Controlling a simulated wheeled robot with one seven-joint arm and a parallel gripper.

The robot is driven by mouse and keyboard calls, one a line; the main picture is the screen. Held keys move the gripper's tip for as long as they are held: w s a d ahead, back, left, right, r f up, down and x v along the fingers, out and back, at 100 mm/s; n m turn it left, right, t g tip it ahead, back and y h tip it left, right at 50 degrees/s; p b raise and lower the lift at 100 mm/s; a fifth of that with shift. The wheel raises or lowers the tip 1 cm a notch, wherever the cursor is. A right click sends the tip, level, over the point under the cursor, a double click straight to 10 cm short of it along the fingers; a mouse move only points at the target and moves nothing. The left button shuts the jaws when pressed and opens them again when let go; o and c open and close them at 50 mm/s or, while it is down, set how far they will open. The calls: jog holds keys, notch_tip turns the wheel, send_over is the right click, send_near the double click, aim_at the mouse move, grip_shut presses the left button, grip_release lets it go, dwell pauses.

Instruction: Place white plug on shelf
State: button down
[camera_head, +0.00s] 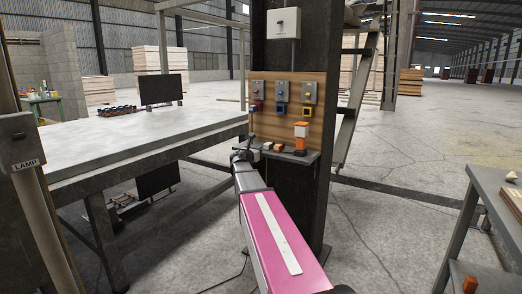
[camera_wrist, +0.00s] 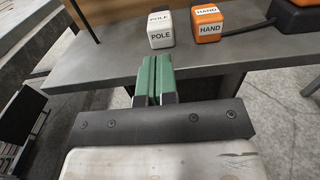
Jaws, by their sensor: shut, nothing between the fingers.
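A white block labelled POLE (camera_wrist: 160,28) stands on the grey shelf (camera_wrist: 105,66) fixed to a dark column. It is the only white item close to my gripper; I cannot tell whether it is the plug. An orange block labelled HAND (camera_wrist: 208,22) stands just right of it. My gripper (camera_wrist: 154,66) has green finger pads, shut together and empty. They are at the shelf's front edge, short of the POLE block and apart from it. In the head view, my gripper (camera_head: 243,154) is at the left end of the shelf (camera_head: 296,168).
A wooden backboard (camera_head: 264,98) above the shelf carries several grey boxes with coloured sockets. An orange and white item (camera_head: 301,136) stands at the shelf's right. A long grey table (camera_head: 150,140) lies left; another table (camera_head: 492,200) is at right.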

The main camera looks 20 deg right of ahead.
jog(key=v, duration=0.8)
jog(key=shift+s+a, duration=0.3)
dwell(0.8)
